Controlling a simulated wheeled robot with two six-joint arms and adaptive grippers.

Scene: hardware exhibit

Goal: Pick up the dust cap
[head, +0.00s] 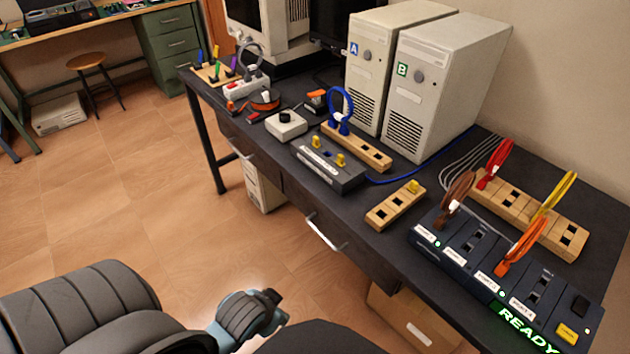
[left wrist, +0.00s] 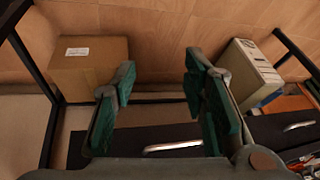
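Small yellow caps show in the head view. One yellow cap (head: 413,186) sits at the far end of the short wooden block (head: 396,205) near the desk's front edge. Two yellow pieces (head: 341,159) stand on the dark grey box (head: 330,166) to its left. I cannot tell for certain which is the dust cap. My left gripper (left wrist: 160,95) is open and empty in the left wrist view, its green-padded fingers wide apart. It faces the desk's drawer front and the floor, with no cap between the fingers. My right gripper is not in view.
A dark blue panel (head: 455,253) with cables and a lit READY sign stands at the desk's right. Two computer towers (head: 436,85) stand behind. A longer wooden block (head: 372,157) holds a blue cable loop (head: 340,105). A cardboard box (left wrist: 88,70) sits below the desk.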

